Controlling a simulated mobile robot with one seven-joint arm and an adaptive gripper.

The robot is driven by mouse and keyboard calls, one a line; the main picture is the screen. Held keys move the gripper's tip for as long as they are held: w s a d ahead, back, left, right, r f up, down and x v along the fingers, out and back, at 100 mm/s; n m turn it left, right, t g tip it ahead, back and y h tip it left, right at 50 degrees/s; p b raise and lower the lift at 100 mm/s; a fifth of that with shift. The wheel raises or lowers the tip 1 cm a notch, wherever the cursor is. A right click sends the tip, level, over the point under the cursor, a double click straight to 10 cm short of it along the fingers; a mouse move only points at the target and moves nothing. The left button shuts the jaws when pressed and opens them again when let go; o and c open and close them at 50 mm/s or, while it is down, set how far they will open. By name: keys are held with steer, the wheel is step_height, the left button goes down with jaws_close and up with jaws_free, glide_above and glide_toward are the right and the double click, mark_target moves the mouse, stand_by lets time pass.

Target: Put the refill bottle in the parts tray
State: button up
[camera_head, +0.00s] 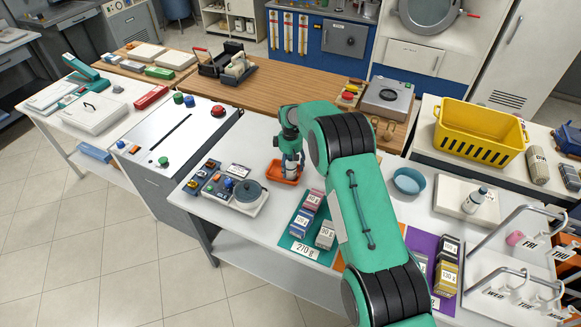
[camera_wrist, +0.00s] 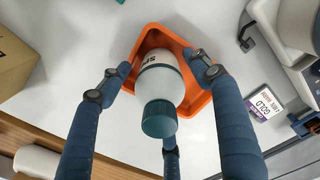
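The refill bottle (camera_wrist: 160,85) is white with a teal cap and part of a dark label; in the wrist view its cap points toward the camera. It is within the outline of the orange parts tray (camera_wrist: 150,32), and its base is hidden. The tray also shows in the head view (camera_head: 279,178), on the white table. My gripper (camera_wrist: 157,62) has its blue fingers spread around the bottle, with orange tray visible between fingertips and bottle. In the head view my gripper (camera_head: 291,170) is low at the tray and hides most of the bottle there.
Left of the tray are a scale (camera_head: 250,197) and small boxes. A green mat (camera_head: 309,251) with boxes is in front. A yellow basket (camera_head: 480,132) stands behind.

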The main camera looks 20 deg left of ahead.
mark_target(291, 156)
steer(key=shift+r, duration=0.15)
step_height(291, 156, up, 12)
stand_by(0.8)
stand_by(0.6)
steer(key=shift+r, duration=0.1)
